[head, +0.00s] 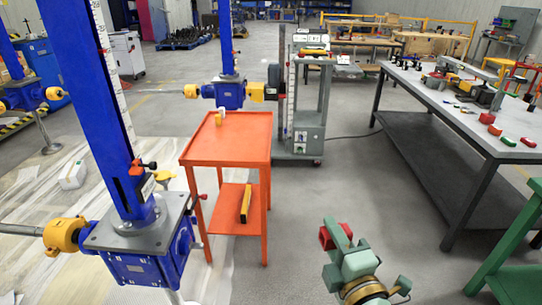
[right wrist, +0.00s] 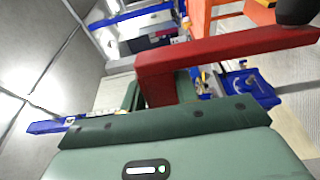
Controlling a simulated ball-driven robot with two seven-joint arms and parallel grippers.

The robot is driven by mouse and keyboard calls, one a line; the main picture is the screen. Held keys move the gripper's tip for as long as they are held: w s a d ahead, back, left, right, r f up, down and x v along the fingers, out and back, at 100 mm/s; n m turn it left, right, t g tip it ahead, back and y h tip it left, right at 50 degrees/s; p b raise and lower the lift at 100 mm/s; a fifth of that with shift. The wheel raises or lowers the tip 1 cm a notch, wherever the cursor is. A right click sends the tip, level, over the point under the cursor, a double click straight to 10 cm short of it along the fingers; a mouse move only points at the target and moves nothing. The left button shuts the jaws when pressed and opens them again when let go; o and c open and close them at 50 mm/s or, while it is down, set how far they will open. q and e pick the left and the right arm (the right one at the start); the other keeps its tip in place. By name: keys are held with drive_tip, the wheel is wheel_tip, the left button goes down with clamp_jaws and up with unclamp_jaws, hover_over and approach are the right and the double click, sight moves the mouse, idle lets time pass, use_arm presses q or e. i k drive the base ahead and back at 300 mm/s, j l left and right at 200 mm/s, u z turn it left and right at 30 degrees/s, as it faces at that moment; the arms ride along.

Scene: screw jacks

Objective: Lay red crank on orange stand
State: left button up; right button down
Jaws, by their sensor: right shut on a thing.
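The red crank is in my right gripper (head: 338,236); in the head view its red end (head: 325,238) shows beside the green jaws at the bottom centre. In the right wrist view the crank (right wrist: 225,52) is a bent red bar with a dark knob at the upper right. The jaws are shut on it, and their tips are partly hidden behind it. The orange stand (head: 225,147) is left of centre in the head view, apart from the crank. My left gripper is not in view.
A blue screw jack (head: 128,240) stands close to the stand's left, another (head: 228,90) behind it. A yellow object (head: 246,203) lies on the lower shelf. A grey bench (head: 455,115) with tools and a green table (head: 515,270) stand right. The floor between is clear.

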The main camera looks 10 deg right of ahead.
sight(226, 138)
drive_tip(key=i+l+z, duration=0.7)
drive_tip(key=i+z, duration=0.2)
drive_tip(key=i+l+z, duration=0.1)
drive_tip(key=i+z, duration=0.35)
drive_tip(key=i+u, duration=0.3)
drive_tip(key=i+l+u, duration=0.15)
drive_tip(key=i+u, duration=0.15)
drive_tip(key=i, duration=0.2)
drive_tip(key=i+l+u, duration=0.6)
drive_tip(key=i, duration=0.2)
drive_tip(key=i+u, duration=0.25)
drive_tip(key=u, duration=0.2)
drive_tip(key=i+l+u, duration=0.2)
drive_tip(key=u, duration=0.25)
drive_tip(key=i+l+u, duration=0.2)
drive_tip(key=u, duration=0.3)
drive_tip(key=i+l+u, duration=0.2)
drive_tip(key=u, duration=0.25)
drive_tip(key=l+u, duration=0.45)
drive_tip(key=i+l+u, duration=0.15)
drive_tip(key=l+u, duration=0.15)
drive_tip(key=i+j+z, duration=0.1)
drive_tip(key=j, duration=0.45)
drive_tip(key=i+j, duration=0.15)
drive_tip(key=j, duration=0.4)
drive_tip(key=i+j+z, duration=0.15)
drive_tip(key=j, duration=0.4)
